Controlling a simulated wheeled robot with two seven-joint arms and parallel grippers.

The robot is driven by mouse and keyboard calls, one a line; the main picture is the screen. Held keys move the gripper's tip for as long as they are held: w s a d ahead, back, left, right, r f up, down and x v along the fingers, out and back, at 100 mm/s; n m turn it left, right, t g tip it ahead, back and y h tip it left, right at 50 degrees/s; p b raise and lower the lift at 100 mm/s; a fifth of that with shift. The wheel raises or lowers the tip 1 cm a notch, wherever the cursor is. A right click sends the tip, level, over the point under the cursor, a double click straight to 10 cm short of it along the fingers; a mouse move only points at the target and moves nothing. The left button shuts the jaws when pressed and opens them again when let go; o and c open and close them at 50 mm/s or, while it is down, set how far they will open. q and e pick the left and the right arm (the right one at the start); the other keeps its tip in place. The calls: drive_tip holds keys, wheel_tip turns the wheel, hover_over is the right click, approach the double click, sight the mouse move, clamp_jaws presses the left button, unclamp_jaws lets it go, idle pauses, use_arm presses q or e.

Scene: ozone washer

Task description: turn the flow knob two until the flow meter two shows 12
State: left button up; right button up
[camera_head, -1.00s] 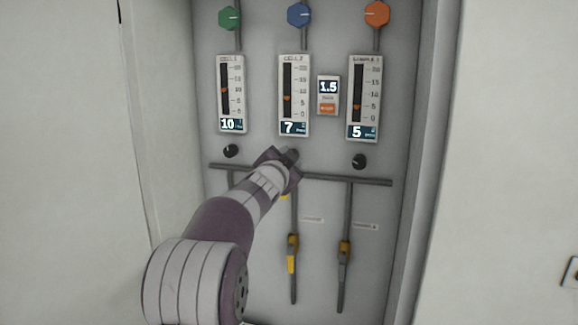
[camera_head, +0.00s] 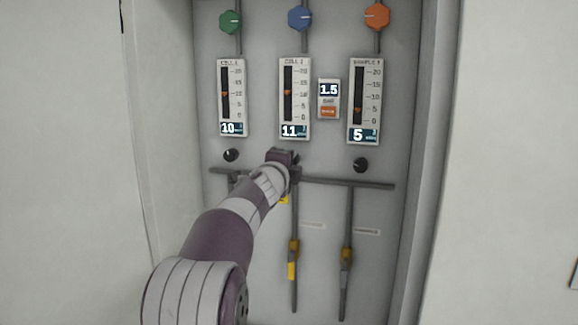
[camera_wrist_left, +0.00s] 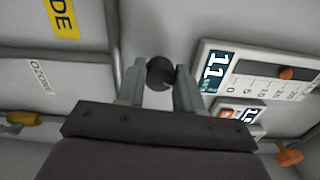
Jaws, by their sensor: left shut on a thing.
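Flow meter two (camera_head: 294,98), labelled CELL 2, is the middle of three meters in the head view. Its display reads 11, also in the left wrist view (camera_wrist_left: 214,70). Below it, my left gripper (camera_head: 285,158) covers flow knob two in the head view. In the left wrist view the dark round knob (camera_wrist_left: 160,72) sits between the fingertips of my left gripper (camera_wrist_left: 160,80), which is shut on it. My right gripper is not in view.
Flow meter one (camera_head: 231,98) reads 10 and the sample meter (camera_head: 365,101) reads 5. Other black knobs sit under them at left (camera_head: 231,155) and right (camera_head: 360,165). A horizontal pipe (camera_head: 340,182) and yellow-handled valves (camera_head: 293,252) lie below.

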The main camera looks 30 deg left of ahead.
use_arm(q)
drive_tip(key=m, duration=0.4)
drive_tip(key=shift+m+b, duration=0.35)
drive_tip(key=shift+m, duration=0.05)
drive_tip(key=shift+f, duration=0.1)
idle(0.3)
drive_tip(key=o, duration=1)
drive_tip(key=shift+o, duration=0.2)
drive_tip(key=b+v, duration=0.3)
drive_tip(key=v, duration=0.9)
drive_tip(key=shift+s, duration=0.35)
